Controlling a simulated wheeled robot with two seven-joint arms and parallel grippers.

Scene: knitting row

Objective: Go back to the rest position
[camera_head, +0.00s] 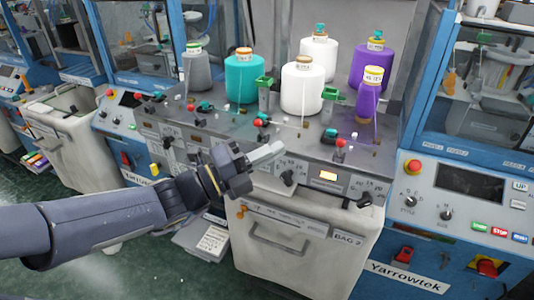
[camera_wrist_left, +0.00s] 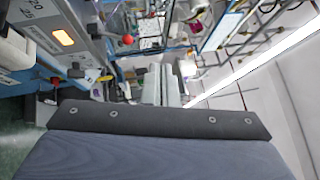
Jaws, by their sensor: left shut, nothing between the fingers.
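My left arm comes in from the left in the head view. Its gripper (camera_head: 266,154) is shut and empty, in front of the machine's control panel and above the white bin (camera_head: 290,246) marked BAG 2. In the left wrist view the shut grey fingers (camera_wrist_left: 160,85) show beyond a dark padded edge of my own arm. My right gripper is in neither view.
Cones of yarn, among them a teal one (camera_head: 242,78) and a white one (camera_head: 302,88), stand on the machine's grey top (camera_head: 225,118). A blue machine with a control panel (camera_head: 470,185) stands at the right. Green floor (camera_head: 140,270) shows at lower left.

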